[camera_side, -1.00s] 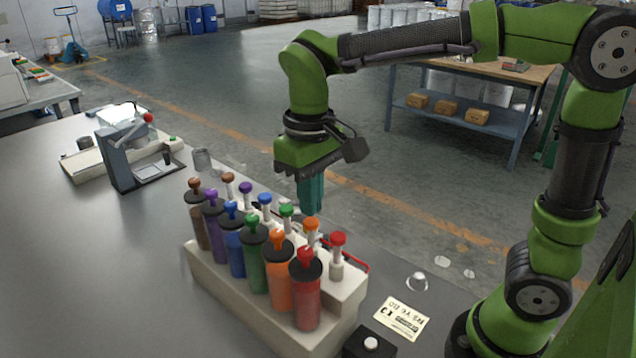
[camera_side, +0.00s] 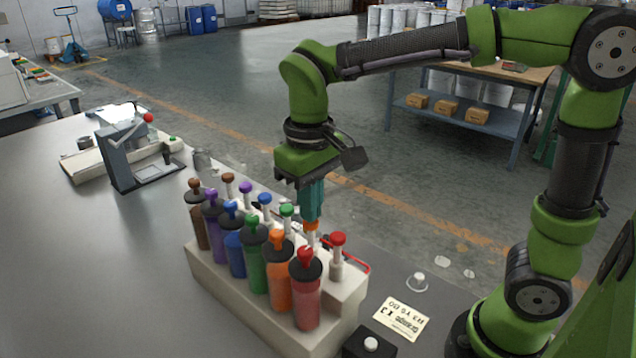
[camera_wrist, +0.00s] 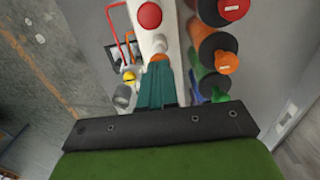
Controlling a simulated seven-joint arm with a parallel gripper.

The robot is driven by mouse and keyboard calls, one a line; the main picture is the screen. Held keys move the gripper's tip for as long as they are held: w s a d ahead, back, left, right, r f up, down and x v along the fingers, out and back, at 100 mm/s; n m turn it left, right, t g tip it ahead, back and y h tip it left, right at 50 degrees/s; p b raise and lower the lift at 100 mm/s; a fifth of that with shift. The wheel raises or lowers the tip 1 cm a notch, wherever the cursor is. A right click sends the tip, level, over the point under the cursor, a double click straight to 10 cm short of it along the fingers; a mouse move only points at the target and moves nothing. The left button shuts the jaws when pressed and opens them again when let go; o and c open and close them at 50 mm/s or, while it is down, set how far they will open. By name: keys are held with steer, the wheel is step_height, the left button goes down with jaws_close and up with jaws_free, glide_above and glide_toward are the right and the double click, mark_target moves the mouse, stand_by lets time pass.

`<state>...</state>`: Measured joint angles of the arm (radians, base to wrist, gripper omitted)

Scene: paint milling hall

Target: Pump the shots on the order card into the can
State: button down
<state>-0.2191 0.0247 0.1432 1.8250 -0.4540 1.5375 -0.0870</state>
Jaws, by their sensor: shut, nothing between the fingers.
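My gripper (camera_side: 312,212) is shut and empty, its teal fingers pointing down. The tips are at the orange pump head (camera_side: 311,227) in the back row of the cream rack (camera_side: 225,291) and seem to touch it from above. In the wrist view my gripper (camera_wrist: 157,66) covers most of that head. The back-row red pump head (camera_side: 338,239) stands beside it. The order card (camera_side: 401,319) lies upside down to the side camera and appears to read "orange" and "3".
Front-row bottles with coloured knobs, such as the orange bottle (camera_side: 280,290) and red bottle (camera_side: 306,301), stand close by. A black box with a white button (camera_side: 371,344) sits near the card. A grey lever press (camera_side: 130,160) stands far left.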

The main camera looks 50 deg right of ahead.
steer(key=shift+f, duration=1.25)
steer(key=shift+r, duration=1.8)
steer(key=shift+f, duration=0.1)
steer(key=shift+f, duration=1.7)
steer(key=shift+r, duration=1.8)
